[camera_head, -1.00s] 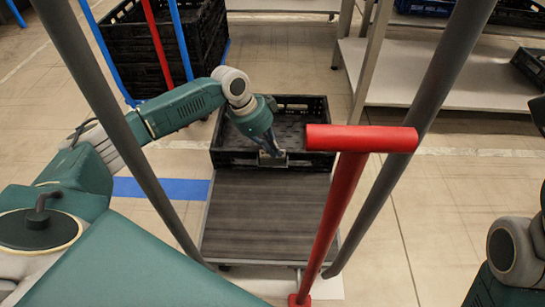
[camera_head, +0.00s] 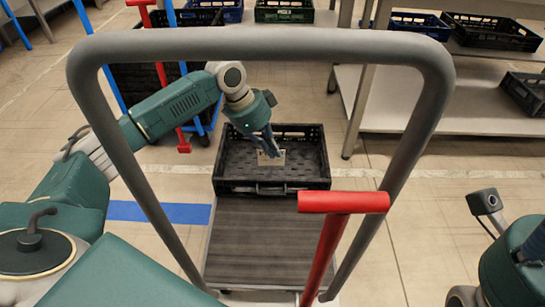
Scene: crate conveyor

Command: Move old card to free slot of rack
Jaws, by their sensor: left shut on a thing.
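My left gripper (camera_head: 268,150) is shut on a small pale card (camera_head: 275,159). It holds the card over the black crate (camera_head: 235,185), behind the crate's front wall as seen in the head view. The fingers partly hide the card, and no print on it can be read. The crate looks empty and sits at the far end of a dark cart platform (camera_head: 255,240). I cannot make out a card rack or a free slot in this view. My right arm shows at the right edge, but its gripper is not in view.
A grey cart handle (camera_head: 270,42) arches across the view. A red T-shaped handle (camera_head: 343,202) stands in front of the platform. Grey shelving (camera_head: 430,113) with several crates stands at the back right. More black crates are stacked behind my left arm.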

